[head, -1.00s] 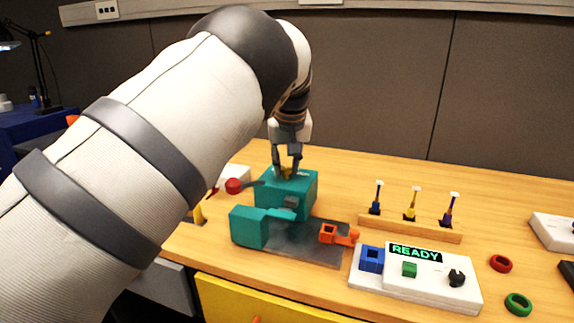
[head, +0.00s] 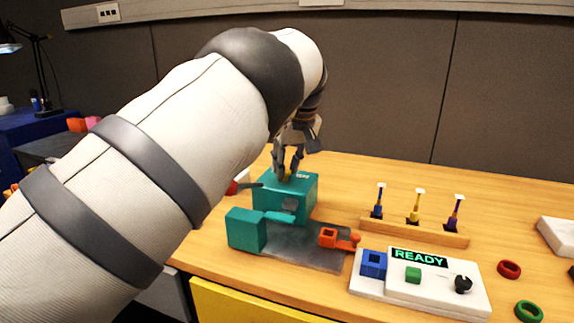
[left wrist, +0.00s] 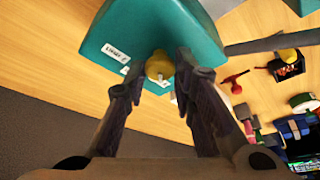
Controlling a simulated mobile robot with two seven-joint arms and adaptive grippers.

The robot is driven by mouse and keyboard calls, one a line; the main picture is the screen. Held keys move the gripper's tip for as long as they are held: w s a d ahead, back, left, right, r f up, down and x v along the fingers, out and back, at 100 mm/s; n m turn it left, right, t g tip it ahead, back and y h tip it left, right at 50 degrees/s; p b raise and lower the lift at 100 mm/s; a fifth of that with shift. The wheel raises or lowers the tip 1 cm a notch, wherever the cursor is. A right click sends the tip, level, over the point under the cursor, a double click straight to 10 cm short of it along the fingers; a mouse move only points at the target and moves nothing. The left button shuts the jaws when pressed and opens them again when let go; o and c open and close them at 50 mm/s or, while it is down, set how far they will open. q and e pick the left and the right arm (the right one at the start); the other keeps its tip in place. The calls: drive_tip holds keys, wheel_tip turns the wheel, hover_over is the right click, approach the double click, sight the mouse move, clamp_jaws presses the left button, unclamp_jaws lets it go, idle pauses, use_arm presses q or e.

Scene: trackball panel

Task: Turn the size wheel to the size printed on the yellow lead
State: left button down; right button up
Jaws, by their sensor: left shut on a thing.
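My left gripper (head: 290,174) is shut on a yellow knob (left wrist: 158,66) on top of the teal block (head: 268,200). The knob sits between both fingers in the left wrist view, and in the head view the fingers mostly hide it. White labels (left wrist: 115,53) lie on the teal top near the knob; their print is too small to read. The yellow lead (head: 414,208) stands in the middle of a wooden rack (head: 400,228), between a blue and a purple one. Its white tag (head: 419,191) is unreadable here. My right gripper is out of view.
A white panel (head: 450,296) with a READY display, green button (head: 413,275) and black knob (head: 463,284) stands at front right. An orange clamp part (head: 330,238) lies on the grey base. Red (head: 509,269) and green (head: 528,311) rings lie on the right.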

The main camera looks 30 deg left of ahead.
use_arm(q)
drive_tip(key=shift+f, duration=0.1)
drive_tip(key=c, duration=1.3)
unclamp_jaws()
drive_tip(key=v, duration=1.2)
